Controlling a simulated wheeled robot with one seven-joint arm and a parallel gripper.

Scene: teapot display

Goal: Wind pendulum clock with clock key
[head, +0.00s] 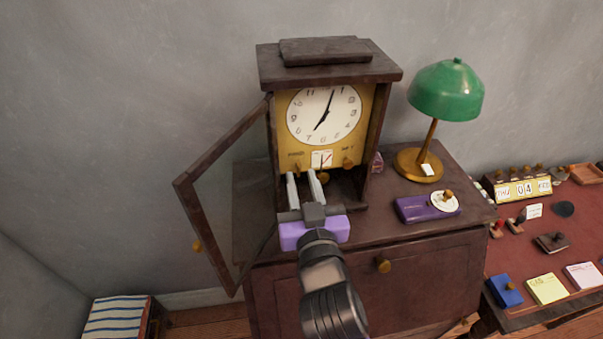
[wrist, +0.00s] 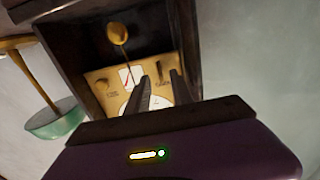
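The pendulum clock (head: 380,70) is a dark wooden case on a cabinet, with its glazed door (head: 188,205) swung open to the left. Its white dial (head: 322,115) sits on a yellow face with small brass fittings, one at lower left (head: 297,167) and one at lower right (head: 348,163). The brass pendulum bob (head: 323,178) hangs below, and also shows in the wrist view (wrist: 118,32). My gripper (head: 304,179) is in front of the clock's lower opening, fingers apart (wrist: 158,85), with nothing visible between them. I cannot identify the clock key for certain.
A purple box (head: 412,209) with a white disc and small brass piece (head: 447,196) lies right of the clock. A green lamp (head: 445,90) stands behind it. A lower red-topped desk (head: 520,262) with several small items is at right. The open door borders the left side.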

